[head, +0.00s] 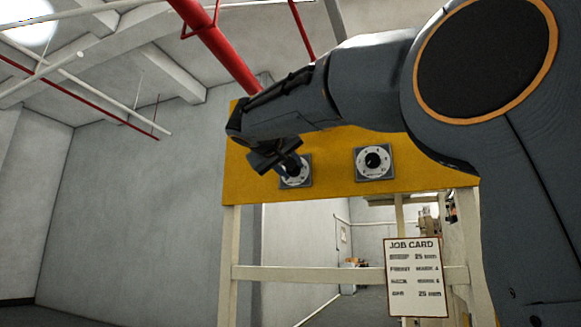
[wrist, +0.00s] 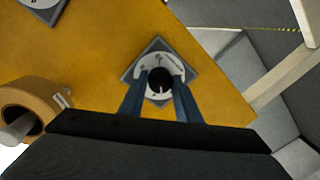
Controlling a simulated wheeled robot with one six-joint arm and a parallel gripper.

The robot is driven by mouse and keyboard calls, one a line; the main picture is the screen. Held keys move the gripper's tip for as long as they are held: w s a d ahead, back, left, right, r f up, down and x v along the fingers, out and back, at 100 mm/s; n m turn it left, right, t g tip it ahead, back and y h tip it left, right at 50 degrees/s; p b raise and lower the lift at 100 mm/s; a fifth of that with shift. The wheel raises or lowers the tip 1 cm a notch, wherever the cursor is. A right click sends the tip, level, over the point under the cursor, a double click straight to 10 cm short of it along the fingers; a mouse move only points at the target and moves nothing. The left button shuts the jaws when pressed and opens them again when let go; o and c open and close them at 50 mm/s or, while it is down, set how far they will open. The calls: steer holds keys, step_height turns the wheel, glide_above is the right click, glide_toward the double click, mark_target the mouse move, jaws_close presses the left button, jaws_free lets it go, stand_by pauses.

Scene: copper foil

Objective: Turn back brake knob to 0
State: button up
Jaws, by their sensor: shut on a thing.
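Two round black knobs on pale dials with square grey plates are set in a yellow panel (head: 335,150). My gripper (head: 292,167) is at the left dial (head: 300,180) in the head view, and hides part of its knob. In the wrist view my gripper (wrist: 160,85) has its two blue-grey fingers on either side of the black knob (wrist: 158,77), shut on it. A white pointer mark shows on the knob's lower side there. The dial's numbers are too small to read. The other knob (head: 373,161) stands free to the right. I cannot tell which knob is the back brake.
A job card (head: 413,278) hangs below the panel at right; its small lines are hard to read. Cream posts (head: 228,265) and a rail carry the panel. In the wrist view a copper-brown roll (wrist: 27,106) on a grey shaft is at left. A red pipe (head: 222,45) runs overhead.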

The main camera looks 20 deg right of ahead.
steer(key=shift+w+a+r+n+g+h+p, duration=0.1)
steer(key=shift+n+g+h+p, duration=0.25)
steer(key=shift+n+p, duration=2.9)
steer(key=shift+a+n+g+h+p, duration=0.3)
steer(key=shift+n+p, duration=1.15)
steer(key=shift+n, duration=3.6)
steer(key=shift+d, duration=0.25)
steer(key=o, duration=1.1)
steer(key=shift+c, duration=0.2)
